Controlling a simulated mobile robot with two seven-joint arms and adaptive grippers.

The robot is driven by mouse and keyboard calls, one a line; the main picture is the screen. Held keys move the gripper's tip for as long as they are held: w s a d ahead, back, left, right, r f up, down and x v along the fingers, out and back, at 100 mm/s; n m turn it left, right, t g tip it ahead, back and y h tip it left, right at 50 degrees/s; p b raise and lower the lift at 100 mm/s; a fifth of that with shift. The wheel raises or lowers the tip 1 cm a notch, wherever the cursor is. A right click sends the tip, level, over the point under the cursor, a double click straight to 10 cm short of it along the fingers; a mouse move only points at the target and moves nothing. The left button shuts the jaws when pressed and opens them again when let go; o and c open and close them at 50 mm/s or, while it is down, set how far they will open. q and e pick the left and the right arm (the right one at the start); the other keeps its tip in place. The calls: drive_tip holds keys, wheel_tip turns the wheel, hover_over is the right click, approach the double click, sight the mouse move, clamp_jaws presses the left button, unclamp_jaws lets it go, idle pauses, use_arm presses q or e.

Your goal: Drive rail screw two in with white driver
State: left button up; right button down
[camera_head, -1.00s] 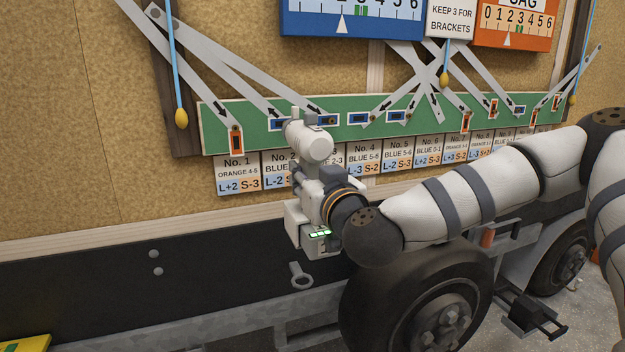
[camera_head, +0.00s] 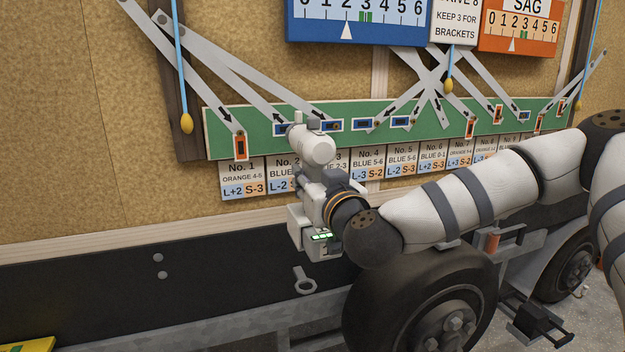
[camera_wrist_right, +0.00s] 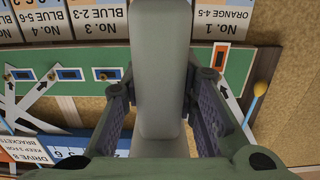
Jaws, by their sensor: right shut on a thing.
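My right gripper (camera_head: 324,182) is shut on the white driver (camera_head: 311,148), a thick pale body whose nose points at the green rail. In the right wrist view the driver (camera_wrist_right: 158,65) stands between the two fingers (camera_wrist_right: 163,100). The green rail (camera_head: 222,122) carries several framed slots. The blue slot (camera_head: 281,129) above the No. 2 label (camera_head: 284,172) shows just left of the driver's nose. The driver hides the nose tip and any screw there; I cannot tell whether it touches the rail. My left gripper is out of view.
The No. 1 label (camera_head: 242,180) and its orange slot (camera_head: 240,147) are left of the driver. Grey slanted strips (camera_head: 190,55) cross above the rail. Gauge boards (camera_head: 350,22) hang higher. A wheel (camera_head: 425,305) and dark trailer side (camera_head: 110,275) are below.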

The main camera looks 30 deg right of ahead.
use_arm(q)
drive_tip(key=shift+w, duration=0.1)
use_arm(e)
drive_tip(key=shift+w+r, duration=0.25)
drive_tip(key=shift+w, duration=0.05)
drive_tip(key=shift+w+d, duration=0.25)
drive_tip(key=shift+w, duration=0.4)
idle(1.7)
drive_tip(key=shift+r, duration=0.1)
drive_tip(key=shift+s+a+r+p, duration=0.1)
drive_tip(key=shift+s+p, duration=0.2)
drive_tip(key=shift+p+v, duration=0.4)
drive_tip(key=shift+v, duration=0.5)
drive_tip(key=shift+s+r, duration=0.1)
drive_tip(key=shift+s, duration=0.2)
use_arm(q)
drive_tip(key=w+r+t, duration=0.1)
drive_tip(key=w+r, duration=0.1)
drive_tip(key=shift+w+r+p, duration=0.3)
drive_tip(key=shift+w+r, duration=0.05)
use_arm(e)
drive_tip(key=s+d, duration=0.5)
drive_tip(key=shift+s+d+f, duration=0.25)
drive_tip(key=shift+d+f, duration=0.1)
drive_tip(key=shift+d, duration=0.05)
